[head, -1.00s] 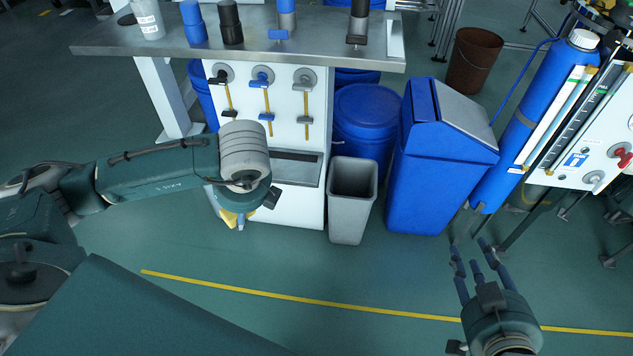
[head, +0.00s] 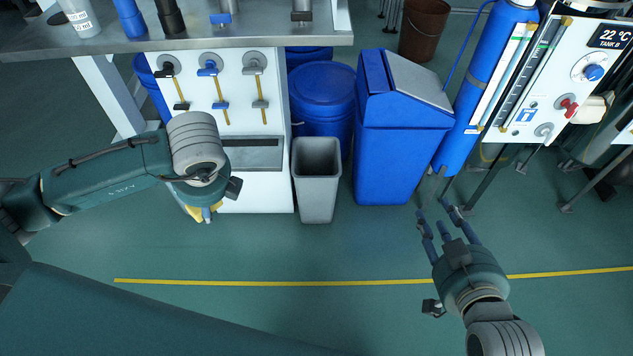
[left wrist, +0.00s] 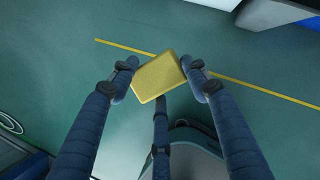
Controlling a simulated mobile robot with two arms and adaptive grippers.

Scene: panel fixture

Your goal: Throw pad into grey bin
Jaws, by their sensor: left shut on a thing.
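The yellow pad (left wrist: 158,77) is gripped between the fingertips of my left gripper in the left wrist view. In the head view only yellow bits of the pad (head: 193,213) show beneath my left gripper (head: 208,213); the hand hides the rest. The grey bin (head: 317,203) is an open-topped, upright bin on the floor, to the right of my left gripper and apart from it. Its inside looks empty from here. My right gripper (head: 436,212) is at the lower right, fingers spread and nothing between them.
A blue bin with a grey lid (head: 403,140) stands right of the grey bin, with a blue drum (head: 322,95) behind. A white panel (head: 262,187) under a metal worktop (head: 200,37) stands to the left. The floor in front, with a yellow line (head: 300,283), is clear.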

